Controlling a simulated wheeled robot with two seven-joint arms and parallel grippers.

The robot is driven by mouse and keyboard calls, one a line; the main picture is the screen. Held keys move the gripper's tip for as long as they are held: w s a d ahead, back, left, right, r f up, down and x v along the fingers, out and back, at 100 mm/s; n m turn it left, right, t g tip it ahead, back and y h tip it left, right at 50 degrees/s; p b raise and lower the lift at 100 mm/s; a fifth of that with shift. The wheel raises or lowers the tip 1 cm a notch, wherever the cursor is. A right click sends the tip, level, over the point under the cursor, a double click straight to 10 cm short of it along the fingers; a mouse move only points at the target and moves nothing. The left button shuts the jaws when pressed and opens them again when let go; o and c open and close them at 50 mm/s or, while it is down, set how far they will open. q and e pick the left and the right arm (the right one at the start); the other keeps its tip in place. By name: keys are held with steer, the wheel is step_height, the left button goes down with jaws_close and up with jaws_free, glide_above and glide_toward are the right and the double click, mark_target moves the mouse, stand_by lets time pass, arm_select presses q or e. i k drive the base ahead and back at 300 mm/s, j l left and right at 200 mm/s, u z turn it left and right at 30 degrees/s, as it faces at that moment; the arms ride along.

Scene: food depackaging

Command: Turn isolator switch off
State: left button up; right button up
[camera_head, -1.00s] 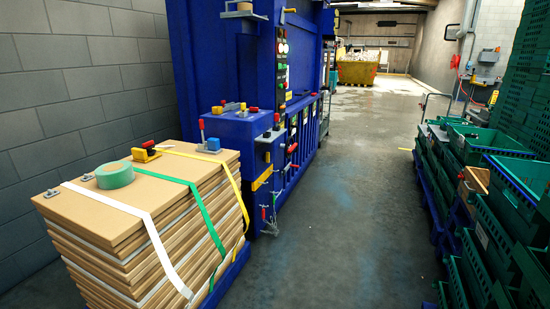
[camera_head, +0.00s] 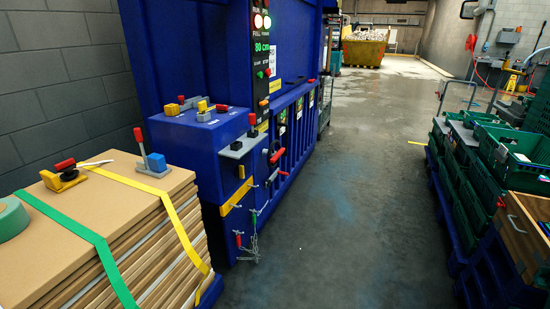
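A large blue machine (camera_head: 175,55) stands at centre left. Its upright black control panel (camera_head: 262,50) has lit lamps, green lettering and several buttons. The machine's front carries a red-tipped lever on a grey plate (camera_head: 243,146), a black-and-red handle (camera_head: 274,155) and a yellow bar (camera_head: 237,197). On its lower blue box lie small yellow, grey and red parts (camera_head: 203,110). I cannot tell which of these is the isolator switch or how it is set. Neither gripper is in view.
A strapped stack of cardboard sheets (camera_head: 130,205) stands at the front left, with a green tape roll (camera_head: 10,220) and red-handled tools on top. Green crates (camera_head: 510,160) line the right side. A yellow skip (camera_head: 364,50) is far back. The grey floor (camera_head: 345,200) between is clear.

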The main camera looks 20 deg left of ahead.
mark_target(239, 171)
steer(key=i+u, duration=0.1)
steer(key=i, duration=0.45)
steer(key=i+l+u, duration=0.1)
steer(key=i, duration=0.45)
steer(key=i+l+u, duration=0.1)
steer(key=i, duration=0.45)
